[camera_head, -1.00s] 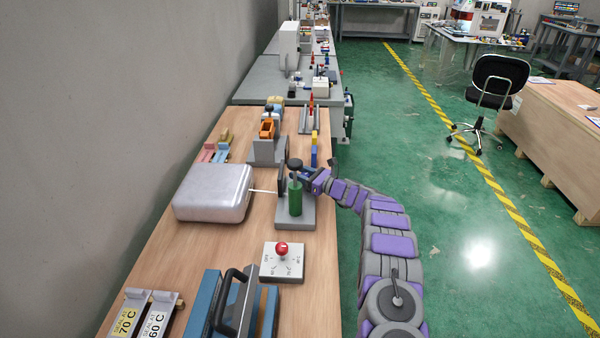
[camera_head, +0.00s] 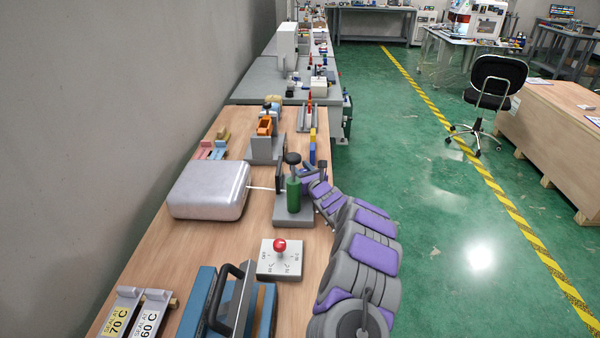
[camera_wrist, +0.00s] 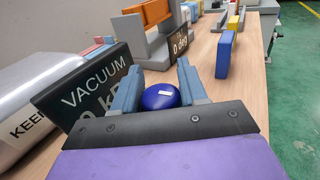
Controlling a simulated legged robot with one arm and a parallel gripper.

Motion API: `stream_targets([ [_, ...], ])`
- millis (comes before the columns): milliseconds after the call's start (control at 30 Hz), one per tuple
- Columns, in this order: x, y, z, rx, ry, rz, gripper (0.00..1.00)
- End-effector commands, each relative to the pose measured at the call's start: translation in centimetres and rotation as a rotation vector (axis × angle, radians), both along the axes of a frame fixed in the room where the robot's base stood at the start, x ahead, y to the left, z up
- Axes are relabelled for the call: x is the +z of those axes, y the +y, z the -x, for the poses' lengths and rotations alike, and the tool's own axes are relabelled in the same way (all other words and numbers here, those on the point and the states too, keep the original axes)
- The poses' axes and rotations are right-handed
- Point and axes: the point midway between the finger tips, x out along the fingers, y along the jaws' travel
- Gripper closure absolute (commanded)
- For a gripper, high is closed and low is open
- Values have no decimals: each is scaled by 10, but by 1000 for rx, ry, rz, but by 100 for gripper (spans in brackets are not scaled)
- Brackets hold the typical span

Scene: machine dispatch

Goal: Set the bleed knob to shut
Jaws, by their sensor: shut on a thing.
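The bleed knob appears to be the round blue knob (camera_wrist: 160,97) with a small white mark on top, in the wrist view. My gripper (camera_wrist: 158,88) has its two blue-grey fingers on either side of it, shut on it. In the head view my gripper (camera_head: 306,173) is at the right side of the green cylinder (camera_head: 294,194) with the black top, on a grey base; the knob is hidden there. The dark VACUUM display (camera_wrist: 85,93) stands just left of the fingers in the wrist view.
A silver case (camera_head: 208,190) lies left of the cylinder. A white dial plate (camera_head: 279,262) with a red knob is nearer, beside a blue-grey machine with a black handle (camera_head: 226,300). Upright blue and yellow blocks (camera_head: 312,147) stand beyond.

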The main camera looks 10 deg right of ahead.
Motion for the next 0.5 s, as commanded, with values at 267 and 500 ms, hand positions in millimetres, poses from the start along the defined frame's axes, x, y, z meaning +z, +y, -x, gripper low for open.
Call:
stream_targets([
  [267,-1,1,0,-90,3,0,88],
  [500,0,-1,-1,-131,1,0,88],
])
